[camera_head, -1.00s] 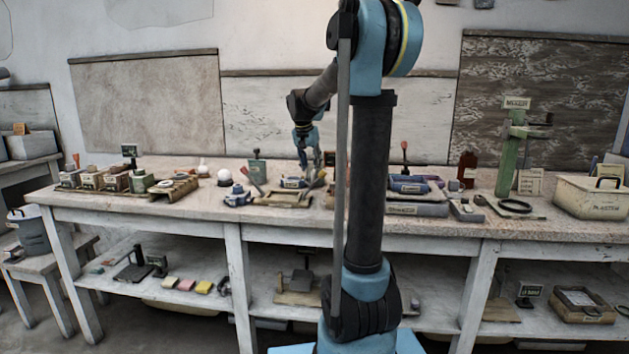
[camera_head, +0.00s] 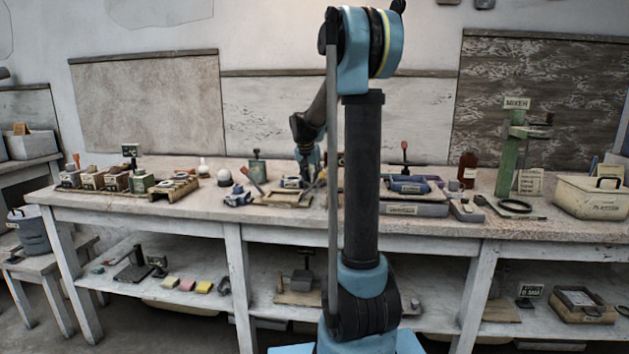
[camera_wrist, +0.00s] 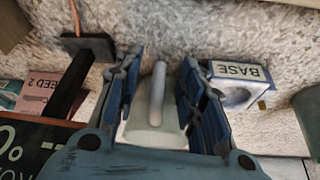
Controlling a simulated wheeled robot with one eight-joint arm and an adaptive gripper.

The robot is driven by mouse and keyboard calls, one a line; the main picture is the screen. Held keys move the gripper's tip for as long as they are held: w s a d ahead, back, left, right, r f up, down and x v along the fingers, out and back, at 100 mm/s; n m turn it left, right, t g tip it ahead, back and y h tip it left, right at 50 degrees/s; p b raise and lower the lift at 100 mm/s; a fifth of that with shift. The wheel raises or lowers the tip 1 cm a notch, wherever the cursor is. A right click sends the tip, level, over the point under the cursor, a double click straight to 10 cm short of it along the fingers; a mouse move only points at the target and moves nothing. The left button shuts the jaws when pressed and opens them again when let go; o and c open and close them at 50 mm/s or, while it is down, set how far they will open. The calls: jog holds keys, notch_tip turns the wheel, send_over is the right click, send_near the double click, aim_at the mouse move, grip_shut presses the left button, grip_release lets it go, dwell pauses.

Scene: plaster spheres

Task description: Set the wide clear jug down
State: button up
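The wide clear jug (camera_wrist: 150,132) is pale and translucent, with its handle facing the camera in the wrist view. It lies between the two blue fingers of my gripper (camera_wrist: 160,75), which press close along both its sides. My gripper appears shut on it. Whether the jug's underside touches the bench cannot be told. In the head view my gripper (camera_head: 309,168) is low over the middle of the bench, partly behind my arm, and the jug cannot be made out there.
A box labelled BASE (camera_wrist: 238,88) stands close right of my gripper. The speckled bench (camera_head: 455,228) carries trays and tools, with a green mixer stand (camera_head: 510,160) at right.

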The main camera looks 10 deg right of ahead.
grip_shut()
jog(key=shift+r, duration=0.1)
